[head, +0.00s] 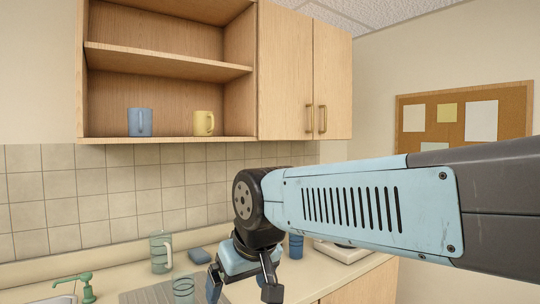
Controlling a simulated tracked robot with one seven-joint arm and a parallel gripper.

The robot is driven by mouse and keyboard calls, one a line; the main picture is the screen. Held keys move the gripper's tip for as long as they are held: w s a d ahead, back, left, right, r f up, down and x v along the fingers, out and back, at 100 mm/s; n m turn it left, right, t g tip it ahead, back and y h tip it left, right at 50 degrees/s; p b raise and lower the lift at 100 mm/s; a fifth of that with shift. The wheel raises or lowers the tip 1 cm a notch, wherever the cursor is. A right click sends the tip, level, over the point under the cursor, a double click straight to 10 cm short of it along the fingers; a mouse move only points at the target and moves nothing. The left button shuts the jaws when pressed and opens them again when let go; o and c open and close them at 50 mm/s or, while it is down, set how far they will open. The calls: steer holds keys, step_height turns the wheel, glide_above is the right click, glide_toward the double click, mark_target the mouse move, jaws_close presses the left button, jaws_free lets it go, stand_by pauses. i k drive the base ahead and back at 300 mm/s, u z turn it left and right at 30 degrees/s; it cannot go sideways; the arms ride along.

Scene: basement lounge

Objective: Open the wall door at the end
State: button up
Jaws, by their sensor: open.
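The wall cabinet has two closed wooden doors at its right end in the head view, a left door (284,65) and a right end door (333,75). Each has an upright brass bar handle near the seam between them, the left handle (309,119) and the right handle (322,118). My gripper (242,287) points down over the counter, below and left of the doors and well apart from them. Its fingers are spread, with nothing seen between them.
Open shelves hold a blue mug (140,122) and a yellow mug (204,123). A cork board (516,110) hangs at right.

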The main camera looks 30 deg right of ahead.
mark_target(332, 46)
steer(key=z, duration=1.65)
steer(key=k, duration=0.5)
steer(key=z, duration=0.2)
steer(key=i, duration=1.15)
steer(key=u, duration=0.2)
